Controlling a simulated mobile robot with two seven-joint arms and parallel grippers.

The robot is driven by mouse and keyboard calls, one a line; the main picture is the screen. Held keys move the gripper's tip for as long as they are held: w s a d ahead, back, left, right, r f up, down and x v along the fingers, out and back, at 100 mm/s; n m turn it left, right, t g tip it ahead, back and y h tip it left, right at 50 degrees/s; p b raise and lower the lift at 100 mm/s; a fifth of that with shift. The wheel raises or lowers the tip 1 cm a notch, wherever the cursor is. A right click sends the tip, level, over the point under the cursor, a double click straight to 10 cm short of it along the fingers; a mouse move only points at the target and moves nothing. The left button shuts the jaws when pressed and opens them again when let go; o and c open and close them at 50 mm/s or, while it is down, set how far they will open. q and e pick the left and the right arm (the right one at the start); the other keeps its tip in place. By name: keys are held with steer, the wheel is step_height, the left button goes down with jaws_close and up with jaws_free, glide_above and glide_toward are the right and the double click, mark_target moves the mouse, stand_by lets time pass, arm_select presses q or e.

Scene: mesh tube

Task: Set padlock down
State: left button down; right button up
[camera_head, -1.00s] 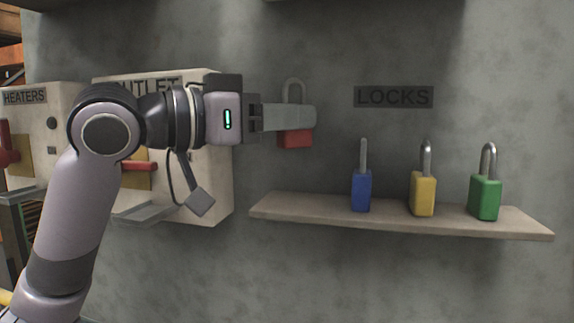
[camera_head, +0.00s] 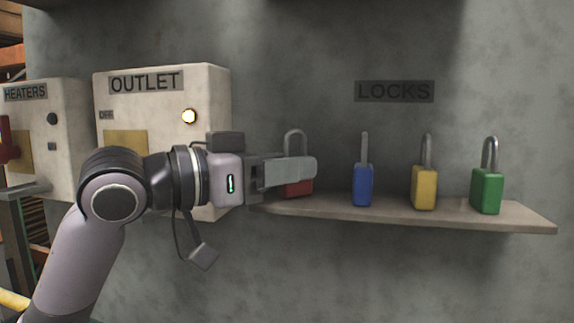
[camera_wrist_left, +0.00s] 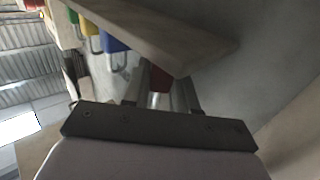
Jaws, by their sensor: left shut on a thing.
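A red padlock (camera_head: 299,188) with an upright metal shackle is at the left end of the shelf (camera_head: 400,211). My left gripper (camera_head: 305,171) is shut on it, and the fingers hide much of its body in the head view. The padlock's bottom is at about the height of the shelf top; I cannot tell whether it touches. The left wrist view shows part of the red padlock (camera_wrist_left: 160,80) between the fingers, beside the shelf's edge (camera_wrist_left: 190,48). My right gripper is not in view.
A blue padlock (camera_head: 363,185), a yellow padlock (camera_head: 424,188) and a green padlock (camera_head: 487,190) stand to the right on the shelf. The outlet box (camera_head: 215,100) is on the wall at left, behind my arm. A LOCKS sign (camera_head: 394,91) is above the shelf.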

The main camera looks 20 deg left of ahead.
arm_select(q)
steer(key=c, duration=0.9)
jaws_free()
steer(key=shift+f, duration=0.1)
steer(key=shift+r, duration=0.3)
steer(key=b+v, duration=0.1)
steer(key=v, duration=1.1)
steer(key=shift+s+f, duration=0.1)
